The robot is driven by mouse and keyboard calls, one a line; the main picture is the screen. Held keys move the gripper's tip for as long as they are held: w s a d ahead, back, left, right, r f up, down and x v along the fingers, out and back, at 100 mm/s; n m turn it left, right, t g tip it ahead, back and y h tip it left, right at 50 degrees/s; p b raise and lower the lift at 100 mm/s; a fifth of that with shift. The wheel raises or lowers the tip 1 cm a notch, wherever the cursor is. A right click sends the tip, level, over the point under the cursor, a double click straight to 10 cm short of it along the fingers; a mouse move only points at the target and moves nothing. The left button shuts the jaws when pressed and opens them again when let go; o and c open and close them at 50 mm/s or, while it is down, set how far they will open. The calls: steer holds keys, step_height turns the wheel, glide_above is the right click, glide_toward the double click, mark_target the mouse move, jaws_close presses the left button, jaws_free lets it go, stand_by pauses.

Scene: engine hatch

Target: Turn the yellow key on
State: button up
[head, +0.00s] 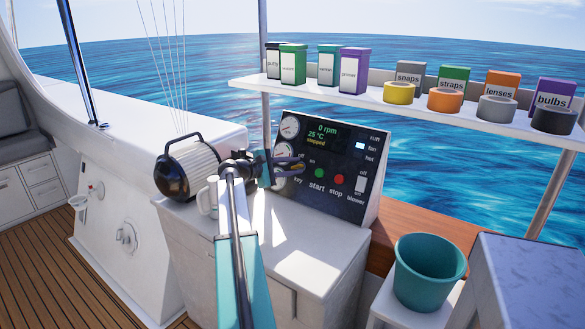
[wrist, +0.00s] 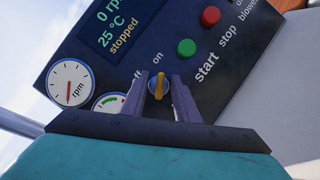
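The yellow key (wrist: 158,87) sits on the dark engine panel (wrist: 225,45), below the printed words "off" and "on". Its grip runs nearly up and down in the wrist view, roughly in line with "on"; I cannot tell its setting for certain. My gripper (wrist: 159,93) is open, with one finger on each side of the key and a small gap visible at both sides. In the head view my gripper (head: 296,166) is at the left part of the panel (head: 345,145) and mostly covers the key. The display (head: 322,133) reads 0 rpm, 25 °C, stopped.
A green start button (wrist: 186,47) and red stop button (wrist: 210,16) are right of the key. A white blower switch (head: 360,184) is farther right. A shelf (head: 370,100) with boxes and tape rolls hangs above. A teal bucket (head: 428,275) stands at right.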

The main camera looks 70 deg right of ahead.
steer(key=v, duration=1.3)
steer(key=shift+b, duration=0.3)
steer(key=shift+w+a+r, duration=0.1)
steer(key=shift+w+r, duration=0.05)
steer(key=shift+w, duration=0.05)
